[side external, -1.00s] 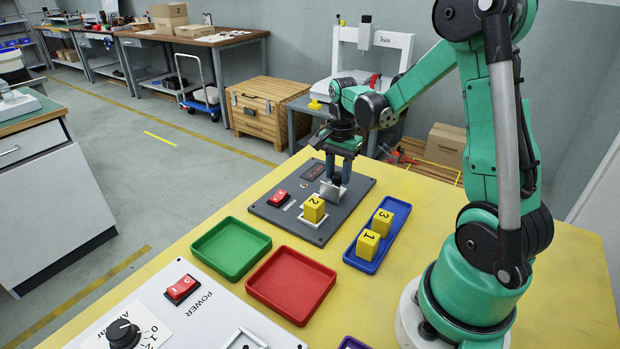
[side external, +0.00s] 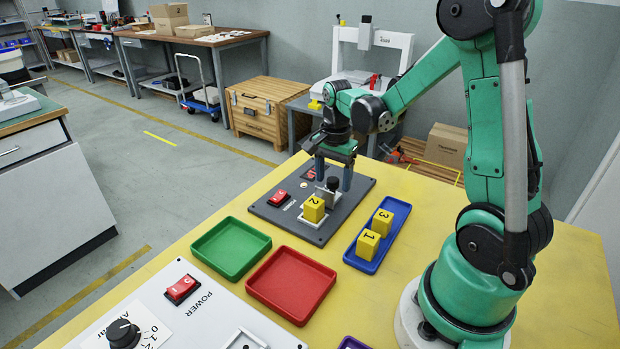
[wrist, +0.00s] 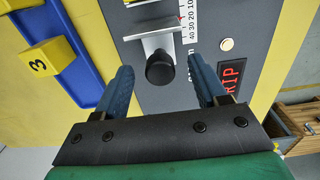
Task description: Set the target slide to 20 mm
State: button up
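The target slide is a metal plate (wrist: 150,28) with a black knob (wrist: 160,68) on the grey panel. In the side external view the knob (side external: 333,184) stands behind the yellow block numbered 2. A printed scale (wrist: 190,22) with marks from 10 to 40 runs beside the slide in the wrist view; the plate partly covers the scale area, and I cannot tell the exact reading. My gripper (wrist: 163,78) is open, with one blue finger on each side of the knob and a visible gap to both.
Block 2 (side external: 313,209) sits in a white frame. A blue tray (side external: 358,264) with blocks 1 and 3 stands right; green and red trays stand in front.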

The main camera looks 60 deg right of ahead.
aim_at(333, 179)
jog(key=shift+r, duration=2.8)
jog(key=s+a+r+n+t, duration=0.1)
jog(key=a+n+t, duration=0.2)
jog(key=a+n, duration=0.4)
jog(key=a+r+n+t, duration=0.2)
jog(key=a+n+t, duration=0.2)
jog(key=a+n, duration=0.4)
jog(key=n, duration=0.3)
jog(key=shift+s+a+r, duration=0.2)
jog(key=shift+s+r, duration=0.05)
jog(key=shift+s, duration=0.15)
